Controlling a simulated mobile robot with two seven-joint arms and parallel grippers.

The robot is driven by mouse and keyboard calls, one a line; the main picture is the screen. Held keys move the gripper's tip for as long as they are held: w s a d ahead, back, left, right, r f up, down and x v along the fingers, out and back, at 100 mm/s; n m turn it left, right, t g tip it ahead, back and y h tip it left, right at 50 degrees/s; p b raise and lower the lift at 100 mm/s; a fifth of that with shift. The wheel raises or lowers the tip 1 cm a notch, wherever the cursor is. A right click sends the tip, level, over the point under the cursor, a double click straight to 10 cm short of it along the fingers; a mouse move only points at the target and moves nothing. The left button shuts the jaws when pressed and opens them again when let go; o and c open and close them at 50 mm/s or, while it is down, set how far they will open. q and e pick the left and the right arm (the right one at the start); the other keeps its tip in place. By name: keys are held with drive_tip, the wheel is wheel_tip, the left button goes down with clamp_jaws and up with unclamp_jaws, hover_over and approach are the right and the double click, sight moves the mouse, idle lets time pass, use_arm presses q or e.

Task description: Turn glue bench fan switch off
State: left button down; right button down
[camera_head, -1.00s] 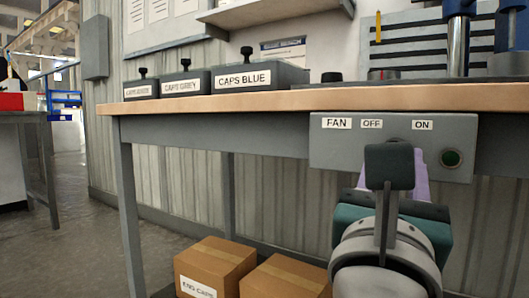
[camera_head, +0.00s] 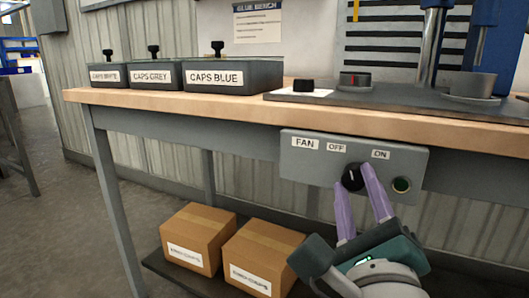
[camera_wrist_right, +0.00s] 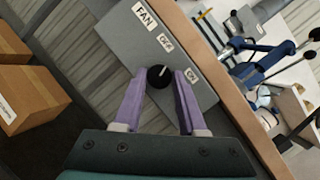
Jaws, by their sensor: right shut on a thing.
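The fan switch is a round black knob (camera_head: 352,177) with a white pointer line, on a grey panel (camera_head: 300,168) marked FAN, OFF and ON under the bench edge. My right gripper (camera_head: 362,178) has its purple fingers on the knob, shut on it. In the right wrist view the knob (camera_wrist_right: 160,76) sits between the two fingertips (camera_wrist_right: 161,78). Its pointer slants up and right there, between the OFF label (camera_wrist_right: 166,43) and the ON label (camera_wrist_right: 192,76). My left gripper is not in view.
The wooden bench top (camera_head: 200,106) runs above the panel. Caps boxes, including CAPS BLUE (camera_head: 233,78), stand on it. Cardboard boxes (camera_head: 197,237) sit on the low shelf left of my right gripper. A bench leg (camera_head: 112,210) stands at the left.

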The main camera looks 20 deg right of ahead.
drive_tip(key=n+p, duration=0.1)
drive_tip(key=n+y+p, duration=0.1)
drive_tip(key=p, duration=0.1)
drive_tip(key=shift+r+n, duration=0.25)
drive_tip(key=shift+n, duration=0.05)
drive_tip(key=shift+f+n+y+p, duration=0.1)
drive_tip(key=shift+n+y+p, duration=0.2)
drive_tip(key=shift+n+p, duration=0.2)
drive_tip(key=shift+c, duration=2.4)
unclamp_jaws()
drive_tip(key=v, duration=1)
